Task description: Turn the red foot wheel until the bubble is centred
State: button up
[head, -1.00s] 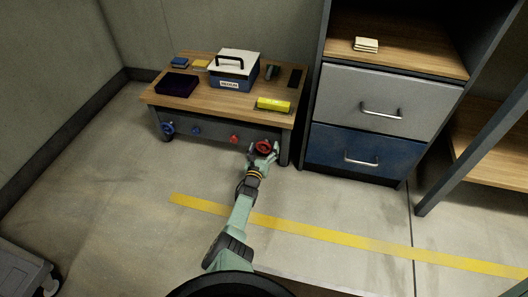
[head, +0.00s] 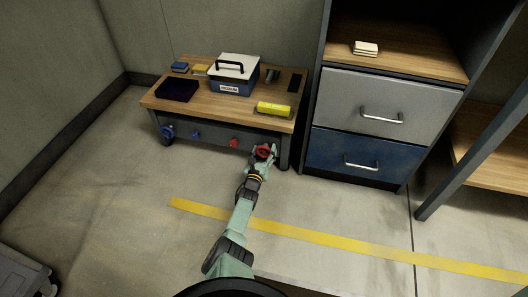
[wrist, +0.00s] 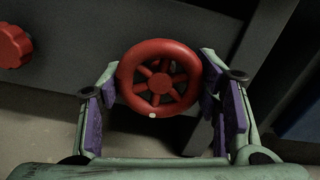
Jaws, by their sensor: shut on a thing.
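The red foot wheel (wrist: 160,79) is a spoked handwheel on the dark front face of the low bench, near its right leg; it also shows in the head view (head: 263,151). My gripper (wrist: 161,100) is shut on the wheel, with one purple-padded finger on each side of its rim. A small pale dot sits at the bottom of the wheel rim in the wrist view. The yellow level (head: 273,108) lies on the bench top above the wheel. Its bubble is too small to make out.
The bench (head: 215,97) also carries a blue-and-white box (head: 235,75) and a dark tray (head: 177,88). A red knob (wrist: 14,46) is left of the wheel. A drawer cabinet (head: 360,150) stands close on the right.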

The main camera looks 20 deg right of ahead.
jog(key=shift+c, duration=0.5)
jog(key=shift+n, duration=0.3)
jog(key=n, duration=0.3)
jog(key=shift+n, duration=0.3)
jog(key=shift+n+b, duration=1.15)
jog(key=shift+n, duration=1.05)
jog(key=o, duration=1.2)
jog(key=shift+c, duration=0.2)
